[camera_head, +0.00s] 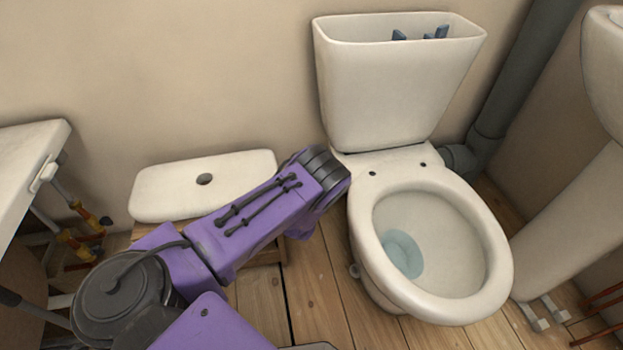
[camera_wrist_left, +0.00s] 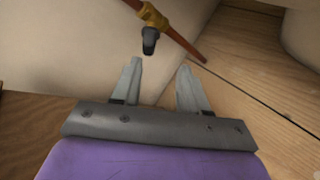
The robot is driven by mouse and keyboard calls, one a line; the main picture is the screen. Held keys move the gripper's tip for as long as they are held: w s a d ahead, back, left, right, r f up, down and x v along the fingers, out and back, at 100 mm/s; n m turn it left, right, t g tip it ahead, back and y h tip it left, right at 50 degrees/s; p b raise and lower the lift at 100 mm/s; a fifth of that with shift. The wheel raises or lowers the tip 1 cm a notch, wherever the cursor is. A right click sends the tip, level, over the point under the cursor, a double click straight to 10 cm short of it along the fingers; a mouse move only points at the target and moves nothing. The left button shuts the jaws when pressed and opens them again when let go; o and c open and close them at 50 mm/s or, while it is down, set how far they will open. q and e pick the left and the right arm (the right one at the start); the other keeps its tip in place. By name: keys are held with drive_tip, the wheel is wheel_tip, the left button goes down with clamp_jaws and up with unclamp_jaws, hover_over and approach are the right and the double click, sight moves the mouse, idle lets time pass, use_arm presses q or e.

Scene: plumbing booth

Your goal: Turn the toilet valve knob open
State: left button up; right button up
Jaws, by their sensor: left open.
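The toilet valve shows in the left wrist view as a brass-yellow body (camera_wrist_left: 152,14) on a copper pipe, with a dark knob (camera_wrist_left: 149,41) pointing toward my gripper. My left gripper (camera_wrist_left: 160,66) is open and empty. Its two grey fingers are apart, and the knob lies just beyond the tip of the left finger, with no visible contact. In the head view my purple left arm reaches toward the left side of the toilet (camera_head: 430,250); its fingers and the toilet valve are hidden there. My right gripper is not in view.
The open toilet tank (camera_head: 390,95) stands against the wall. Its lid (camera_head: 165,190) lies on a wooden support behind my arm. A white counter (camera_head: 25,150) with pipes and yellow-orange valves (camera_head: 80,245) below is at left. A pedestal sink (camera_head: 570,215) is at right.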

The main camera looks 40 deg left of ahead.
use_arm(q)
drive_tip(key=w, duration=0.1)
drive_tip(key=w+a+b, duration=0.1)
drive_tip(key=w, duration=0.1)
drive_tip(key=w+a+b, duration=0.1)
drive_tip(key=shift+w+a+f, duration=0.2)
drive_tip(key=shift+w+f, duration=0.1)
drive_tip(key=shift+w, duration=0.1)
clamp_jaws()
drive_tip(key=shift+a+r+n+h+p, duration=0.1)
drive_tip(key=shift+n+h+p, duration=0.25)
drive_tip(key=shift+p, duration=0.8)
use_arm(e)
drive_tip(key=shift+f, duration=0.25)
use_arm(q)
unclamp_jaws()
